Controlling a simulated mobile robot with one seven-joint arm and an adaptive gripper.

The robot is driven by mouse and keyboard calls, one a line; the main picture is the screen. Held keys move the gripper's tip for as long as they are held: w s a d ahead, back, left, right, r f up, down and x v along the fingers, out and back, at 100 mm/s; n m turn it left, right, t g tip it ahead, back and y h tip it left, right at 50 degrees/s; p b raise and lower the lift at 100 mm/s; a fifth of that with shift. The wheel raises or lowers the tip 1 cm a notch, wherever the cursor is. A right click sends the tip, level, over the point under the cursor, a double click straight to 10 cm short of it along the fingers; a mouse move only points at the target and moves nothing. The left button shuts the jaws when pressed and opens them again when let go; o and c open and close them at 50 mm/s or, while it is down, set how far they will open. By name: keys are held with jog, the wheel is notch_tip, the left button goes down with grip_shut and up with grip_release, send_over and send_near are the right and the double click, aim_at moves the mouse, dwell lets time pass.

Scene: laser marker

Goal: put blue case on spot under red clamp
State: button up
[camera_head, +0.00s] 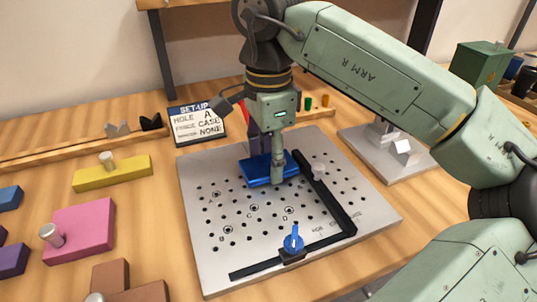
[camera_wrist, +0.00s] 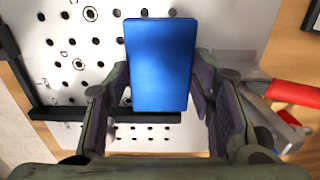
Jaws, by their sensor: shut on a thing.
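The blue case (camera_head: 256,172) is a flat blue block held over the grey perforated plate (camera_head: 215,265). My gripper (camera_head: 266,158) points down and is shut on it. In the wrist view the blue case (camera_wrist: 160,65) sits between the two fingers of my gripper (camera_wrist: 160,90). I cannot tell whether the case touches the plate. A red-handled clamp (camera_wrist: 293,94) shows at the right of the wrist view, beside the right finger. In the head view the clamp is mostly hidden behind my gripper. The spot under it does not show clearly.
A black L-shaped fence (camera_head: 330,205) with a blue knob (camera_head: 293,241) borders the plate. A set-up sign (camera_head: 197,122) stands behind left. Yellow (camera_head: 112,174) and pink (camera_head: 82,232) blocks lie left. A grey metal fixture (camera_head: 385,150) stands right.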

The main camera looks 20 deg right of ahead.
jog(key=shift+f, duration=0.4)
jog(key=o, duration=1.3)
jog(key=shift+c, duration=0.2)
